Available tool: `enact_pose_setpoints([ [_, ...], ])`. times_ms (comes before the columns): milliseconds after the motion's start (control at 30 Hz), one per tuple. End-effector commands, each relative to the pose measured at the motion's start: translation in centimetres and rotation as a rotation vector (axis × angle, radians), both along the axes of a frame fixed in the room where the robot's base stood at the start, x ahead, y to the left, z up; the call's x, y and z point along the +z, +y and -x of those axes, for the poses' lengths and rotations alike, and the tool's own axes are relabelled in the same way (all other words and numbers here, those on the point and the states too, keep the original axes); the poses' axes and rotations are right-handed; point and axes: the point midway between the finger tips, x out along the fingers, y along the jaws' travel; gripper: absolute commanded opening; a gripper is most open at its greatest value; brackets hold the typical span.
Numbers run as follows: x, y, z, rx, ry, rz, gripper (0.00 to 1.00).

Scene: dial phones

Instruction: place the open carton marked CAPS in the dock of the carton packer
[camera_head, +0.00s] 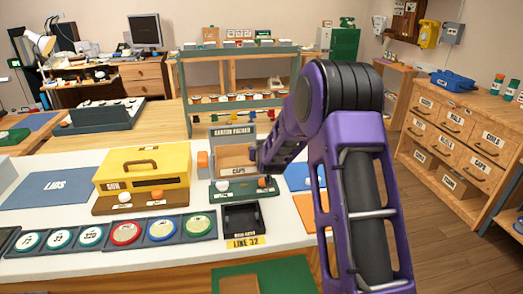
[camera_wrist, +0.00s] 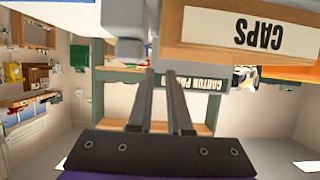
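The open carton marked CAPS (camera_head: 237,158) is a tan box in front of the green carton packer (camera_head: 229,133) in the head view. My gripper (camera_head: 260,162) is at its right side. In the wrist view, which is upside down, the carton (camera_wrist: 215,35) fills the top right, with its label inverted. The tips are partly hidden. The packer's sign (camera_wrist: 203,82) shows beyond them. I cannot tell whether the carton rests in the dock.
A yellow box (camera_head: 145,167) stands left of the packer on the white table. A black tray (camera_head: 241,216) lies in front, above the LINE 32 tag. Several round dials (camera_head: 125,232) line the front left. Orange and white knobs (camera_head: 264,182) are at the packer's base.

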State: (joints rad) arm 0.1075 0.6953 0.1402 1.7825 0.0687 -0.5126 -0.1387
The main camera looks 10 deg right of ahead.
Motion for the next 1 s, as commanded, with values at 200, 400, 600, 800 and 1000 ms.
enact_pose_setpoints([
  [200, 1.9, 0.0, 4.5, 0.0, 0.0, 0.0, 0.17],
  [400, 3.0, 0.0, 7.2, 0.0, 0.0, 0.0, 0.17],
  [600, 3.3, 0.0, 8.1, -0.001, 0.0, -0.001, 0.17],
  [800, 3.3, 0.0, 8.1, -0.001, 0.0, -0.001, 0.17],
  [1000, 4.9, 0.3, 7.3, 0.015, -0.017, 0.016, 0.17],
])
